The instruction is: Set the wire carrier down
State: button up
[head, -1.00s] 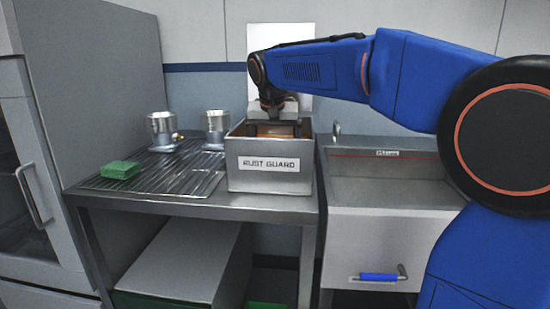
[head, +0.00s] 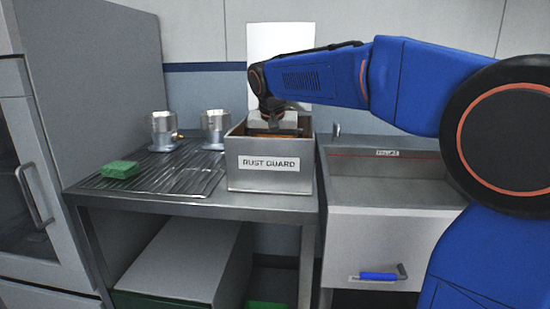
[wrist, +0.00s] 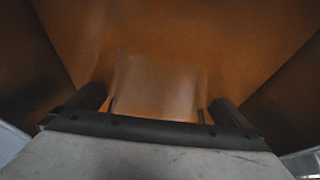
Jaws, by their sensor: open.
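My gripper (wrist: 160,103) is open, its two dark fingers spread wide apart in the wrist view. In the head view my gripper (head: 274,128) reaches down into the steel tank labelled RUST GUARD (head: 269,180), and its fingertips are hidden behind the front wall. The tank holds brown-orange liquid (wrist: 160,35), which fills most of the wrist view. A paler patch and two thin dark upright marks show between the fingers; I cannot tell whether they are reflections. I cannot make out the wire carrier in either view.
Two metal housings (head: 163,130) (head: 215,128) stand on the ribbed drainboard (head: 185,175) left of the tank. A sink basin (head: 390,180) is to the right. A white panel (head: 280,40) stands behind the tank.

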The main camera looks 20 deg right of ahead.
jog(key=v, duration=1.1)
jog(key=shift+s+r, duration=0.25)
jog(key=shift+r, duration=0.1)
